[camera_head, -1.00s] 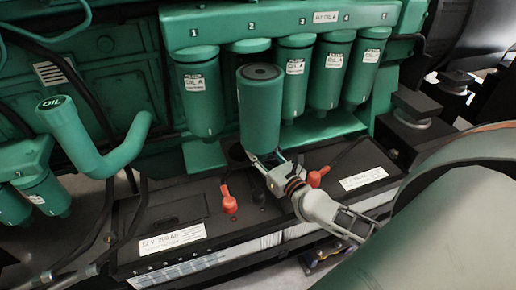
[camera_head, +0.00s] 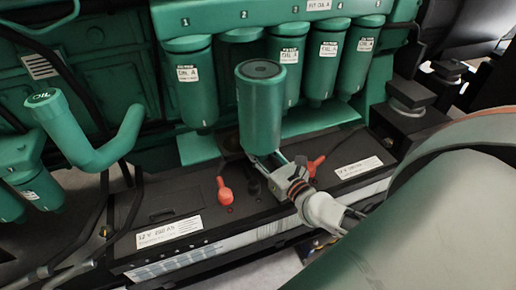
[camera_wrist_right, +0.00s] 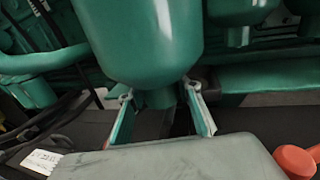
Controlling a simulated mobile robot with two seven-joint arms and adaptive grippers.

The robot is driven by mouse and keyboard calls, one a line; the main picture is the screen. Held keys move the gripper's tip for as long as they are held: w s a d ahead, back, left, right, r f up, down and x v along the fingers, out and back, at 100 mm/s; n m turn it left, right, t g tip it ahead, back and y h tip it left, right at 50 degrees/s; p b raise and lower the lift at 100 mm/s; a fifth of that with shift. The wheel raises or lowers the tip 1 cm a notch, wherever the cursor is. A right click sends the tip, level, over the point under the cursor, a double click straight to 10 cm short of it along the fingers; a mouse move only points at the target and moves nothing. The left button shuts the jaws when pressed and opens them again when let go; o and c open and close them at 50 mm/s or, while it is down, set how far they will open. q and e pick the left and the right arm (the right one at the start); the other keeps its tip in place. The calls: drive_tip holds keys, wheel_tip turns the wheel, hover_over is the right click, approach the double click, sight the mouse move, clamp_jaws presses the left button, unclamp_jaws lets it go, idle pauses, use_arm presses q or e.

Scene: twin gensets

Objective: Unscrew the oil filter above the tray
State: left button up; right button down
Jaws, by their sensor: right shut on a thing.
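A green oil filter (camera_head: 261,112) hangs upright in my right gripper (camera_head: 265,160), its dark ringed top end clear of the row above. The gripper's two fingers are shut at its lower end. In the right wrist view the filter (camera_wrist_right: 145,45) fills the upper middle, with the right gripper's fingers (camera_wrist_right: 158,92) on either side of its narrow bottom. Behind it, mount 2 (camera_head: 241,35) on the green housing shows no filter hanging below. A green ledge (camera_head: 200,147) lies under the row; I cannot tell whether it is the tray. My left gripper is not in view.
Several labelled green filters (camera_head: 191,85) stay in the row. Below are black batteries (camera_head: 135,215) with red terminal caps (camera_head: 224,190). A bent green oil filler pipe (camera_head: 85,140) stands at the left. My large arm link covers the lower right.

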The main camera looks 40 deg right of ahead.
drive_tip(key=s+a+b, duration=0.1)
drive_tip(key=s, duration=0.5)
drive_tip(key=shift+s+a+r, duration=0.25)
drive_tip(key=shift+a, duration=0.05)
idle(0.7)
drive_tip(key=shift+s, duration=0.1)
